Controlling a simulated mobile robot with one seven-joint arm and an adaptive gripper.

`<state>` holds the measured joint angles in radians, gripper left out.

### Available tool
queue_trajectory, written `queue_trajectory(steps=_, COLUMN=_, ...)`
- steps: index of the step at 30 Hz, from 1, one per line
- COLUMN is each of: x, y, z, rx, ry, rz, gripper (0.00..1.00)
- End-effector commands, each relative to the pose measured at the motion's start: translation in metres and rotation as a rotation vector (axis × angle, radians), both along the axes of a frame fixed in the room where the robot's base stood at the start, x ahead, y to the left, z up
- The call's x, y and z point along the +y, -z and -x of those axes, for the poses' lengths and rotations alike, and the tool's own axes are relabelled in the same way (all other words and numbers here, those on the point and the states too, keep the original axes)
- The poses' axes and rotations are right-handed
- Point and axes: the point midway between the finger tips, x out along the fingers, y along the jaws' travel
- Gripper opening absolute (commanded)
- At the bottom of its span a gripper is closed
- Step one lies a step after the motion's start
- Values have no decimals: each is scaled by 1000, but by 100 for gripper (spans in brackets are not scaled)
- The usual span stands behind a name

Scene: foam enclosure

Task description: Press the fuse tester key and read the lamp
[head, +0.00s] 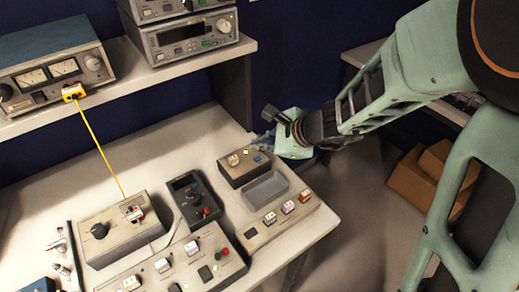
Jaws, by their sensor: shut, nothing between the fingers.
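A small dark box with a light-coloured top (243,172) stands at the right back of the bench. I take it for the fuse tester, though no label is readable. On its top are a small pale block with a reddish part (234,160), a small green spot that looks like a lit lamp (246,152) and a blue key (257,160). My gripper (262,142) is shut and empty at the box's back right corner, close to the blue key. I cannot tell whether its fingertips touch the key.
A grey tray (266,190) and a panel with several coloured blocks (262,234) lie in front of the box. A dark handheld meter (194,199) and a grey box with a knob (113,232) stand to the left. A shelf (160,75) with instruments overhangs the back.

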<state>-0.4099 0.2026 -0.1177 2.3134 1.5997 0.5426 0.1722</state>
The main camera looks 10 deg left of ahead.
Motion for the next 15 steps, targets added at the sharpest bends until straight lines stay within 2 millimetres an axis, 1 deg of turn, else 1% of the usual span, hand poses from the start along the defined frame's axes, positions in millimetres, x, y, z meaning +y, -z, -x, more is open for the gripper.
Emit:
queue_trajectory(steps=1, x=0, y=-10, z=0, rx=-1, ry=0, rz=0, gripper=0)
queue_trajectory(steps=6, x=0, y=-26, z=0, rx=0, ry=0, rz=0, gripper=0)
queue_trajectory(steps=9, x=0, y=-30, z=0, rx=-1, ry=-1, rz=0, gripper=0)
queue_trajectory(steps=15, x=0, y=-28, z=0, rx=0, ry=0, rz=0, gripper=0)
